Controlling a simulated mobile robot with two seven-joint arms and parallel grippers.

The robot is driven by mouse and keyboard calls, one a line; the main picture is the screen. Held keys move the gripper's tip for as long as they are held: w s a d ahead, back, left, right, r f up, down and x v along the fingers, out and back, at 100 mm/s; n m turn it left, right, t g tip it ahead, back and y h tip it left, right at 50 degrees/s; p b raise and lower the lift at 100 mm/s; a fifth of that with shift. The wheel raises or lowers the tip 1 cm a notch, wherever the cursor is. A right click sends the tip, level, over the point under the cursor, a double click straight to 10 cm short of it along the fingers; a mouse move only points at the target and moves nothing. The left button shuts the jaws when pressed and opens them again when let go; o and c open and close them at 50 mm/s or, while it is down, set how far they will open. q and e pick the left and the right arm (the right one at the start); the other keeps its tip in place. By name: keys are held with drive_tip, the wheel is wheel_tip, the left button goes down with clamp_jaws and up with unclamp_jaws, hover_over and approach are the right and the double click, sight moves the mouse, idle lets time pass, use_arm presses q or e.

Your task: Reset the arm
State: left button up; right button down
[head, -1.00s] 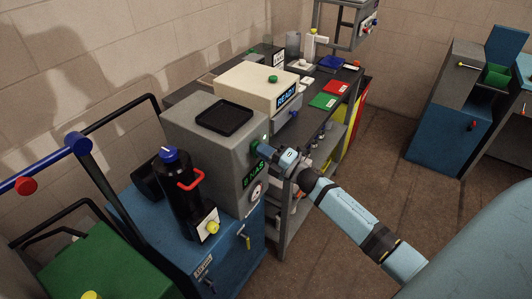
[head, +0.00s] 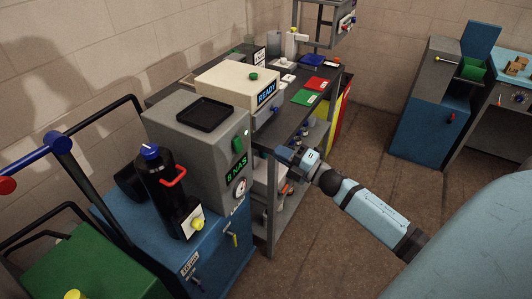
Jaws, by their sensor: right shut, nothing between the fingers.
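My right arm comes in from the lower right in the head view. Its gripper (head: 283,153) is shut and empty, to the right of the grey machine (head: 190,143) and apart from it. The machine's front has a green button (head: 238,144), a green "8 NAS" display (head: 237,168) and a round gauge (head: 240,187). My left gripper is not in view.
A cream unit reading "READY" (head: 235,84) stands behind the grey machine. A black canister with a red handle (head: 160,190) sits on the blue cabinet (head: 215,262). A dark shelf bench (head: 290,115) holds red and green pads. The floor (head: 350,150) is clear.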

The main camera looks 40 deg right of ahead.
drive_tip(key=shift+s+d+r, duration=0.15)
drive_tip(key=shift+s, duration=0.3)
drive_tip(key=shift+s+d+r, duration=0.1)
drive_tip(key=shift+s+r, duration=0.05)
drive_tip(key=shift+s, duration=0.25)
drive_tip(key=s+a+f+m+g+h+p, duration=0.2)
drive_tip(key=s+a+f+m+g, duration=0.2)
drive_tip(key=s+a+f+m, duration=0.4)
drive_tip(key=s+a+f+m+g+h+p, duration=0.2)
drive_tip(key=s+a+f+m+g, duration=0.1)
drive_tip(key=s+a+f+m, duration=0.5)
drive_tip(key=s+a+m, duration=0.3)
drive_tip(key=a, duration=0.3)
drive_tip(key=shift+f+m+g+h+p, duration=0.3)
drive_tip(key=shift+f+g+h+p, duration=0.05)
drive_tip(key=shift+g+h, duration=0.05)
